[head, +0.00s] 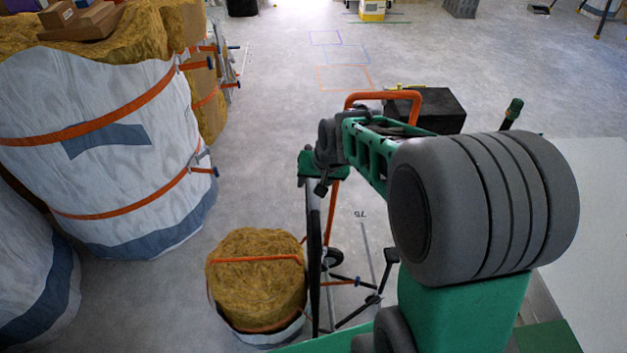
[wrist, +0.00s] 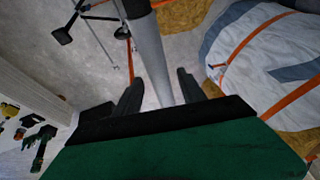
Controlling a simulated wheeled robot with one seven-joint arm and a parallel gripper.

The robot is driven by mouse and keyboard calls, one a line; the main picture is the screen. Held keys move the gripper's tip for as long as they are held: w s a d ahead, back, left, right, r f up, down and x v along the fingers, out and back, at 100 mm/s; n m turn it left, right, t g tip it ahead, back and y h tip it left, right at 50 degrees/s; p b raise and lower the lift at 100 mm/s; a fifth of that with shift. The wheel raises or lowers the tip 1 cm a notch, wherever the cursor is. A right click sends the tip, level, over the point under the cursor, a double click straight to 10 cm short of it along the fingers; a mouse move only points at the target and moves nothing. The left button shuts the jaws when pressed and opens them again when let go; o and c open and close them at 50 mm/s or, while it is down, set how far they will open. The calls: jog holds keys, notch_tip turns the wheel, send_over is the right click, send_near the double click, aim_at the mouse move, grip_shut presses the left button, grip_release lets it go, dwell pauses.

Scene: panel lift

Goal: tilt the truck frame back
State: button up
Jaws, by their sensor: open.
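An orange tubular handle (head: 382,97) rises behind my arm in the head view. A thin orange tube (head: 333,215) runs down below my wrist toward a dark wheel (head: 333,258). They look like parts of the truck frame, but my arm hides any join between them. My gripper (wrist: 160,92) is open in the wrist view, with two dark fingers apart. A grey pole (wrist: 150,55) runs between the fingers; I cannot tell whether it touches either one. In the head view my gripper is mostly hidden by my wrist.
A yellow insulation roll (head: 257,285) stands left of the wheel. Large wrapped bales (head: 100,150) fill the left side. Dark legs with a foot (head: 390,256) spread on the floor to the right. A black box (head: 440,110) stands behind my arm. The floor beyond is mostly clear.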

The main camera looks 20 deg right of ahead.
jog(key=shift+c, duration=0.5)
grip_shut()
dwell(0.8)
